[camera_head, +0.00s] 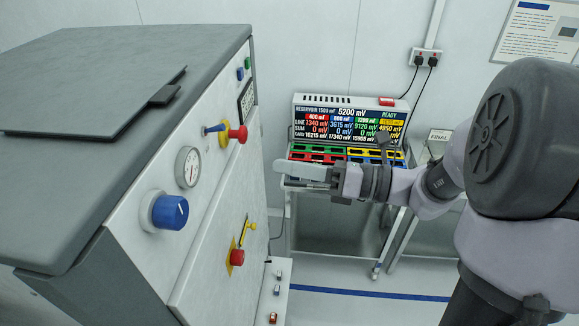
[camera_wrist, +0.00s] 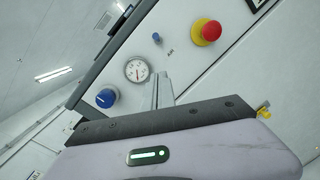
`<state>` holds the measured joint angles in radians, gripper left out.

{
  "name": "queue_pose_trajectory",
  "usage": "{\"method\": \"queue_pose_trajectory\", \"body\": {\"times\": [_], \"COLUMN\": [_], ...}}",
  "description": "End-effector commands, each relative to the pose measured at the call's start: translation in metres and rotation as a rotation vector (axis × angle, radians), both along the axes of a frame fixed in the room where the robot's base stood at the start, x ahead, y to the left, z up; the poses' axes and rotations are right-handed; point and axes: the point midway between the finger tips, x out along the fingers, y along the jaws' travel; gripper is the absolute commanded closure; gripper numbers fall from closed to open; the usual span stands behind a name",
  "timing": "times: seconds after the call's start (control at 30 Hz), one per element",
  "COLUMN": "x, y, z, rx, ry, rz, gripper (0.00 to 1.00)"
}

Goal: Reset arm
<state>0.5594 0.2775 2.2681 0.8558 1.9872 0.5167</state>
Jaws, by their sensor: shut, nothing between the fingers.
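My arm reaches in from the right in the head view. My gripper (camera_head: 282,176) is shut and empty, pointing left toward the handler's front panel. The test handler (camera_head: 150,240) is a large grey and white cabinet on the left. Its panel carries a blue knob (camera_head: 170,212), a round gauge (camera_head: 188,167), a red knob on a yellow plate (camera_head: 238,134) and a lower red knob (camera_head: 237,257). In the wrist view, my gripper's fingers (camera_wrist: 161,90) show in front of the panel, with the gauge (camera_wrist: 137,69) and blue knob (camera_wrist: 105,98) beyond them.
A display unit (camera_head: 350,122) with coloured readouts stands on a cart behind my gripper. Coloured trays (camera_head: 330,151) sit below its screen. Several small parts lie on a white ledge (camera_head: 283,295) low beside the handler. Open floor with a blue line (camera_head: 370,294) lies below my arm.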

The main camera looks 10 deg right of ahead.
Motion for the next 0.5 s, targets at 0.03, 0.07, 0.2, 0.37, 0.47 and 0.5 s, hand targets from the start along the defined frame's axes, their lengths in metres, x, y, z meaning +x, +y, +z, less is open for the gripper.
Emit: {"method": "queue_pose_trajectory", "body": {"times": [0.03,0.07,0.2,0.37,0.47,0.5], "x": [0.000,0.000,0.000,-0.019,-0.070,-0.096], "y": [0.000,0.000,0.000,0.022,0.061,0.072], "z": [0.000,0.000,0.000,-0.028,-0.099,-0.137], "rx": [0.000,0.000,0.000,-0.118,-0.418,-0.579], "ry": [0.000,0.000,0.000,-0.056,-0.222,-0.326], "rz": [0.000,0.000,0.000,0.076,0.276,0.382], "gripper": [1.00,1.00,1.00,1.00,1.00,1.00]}}
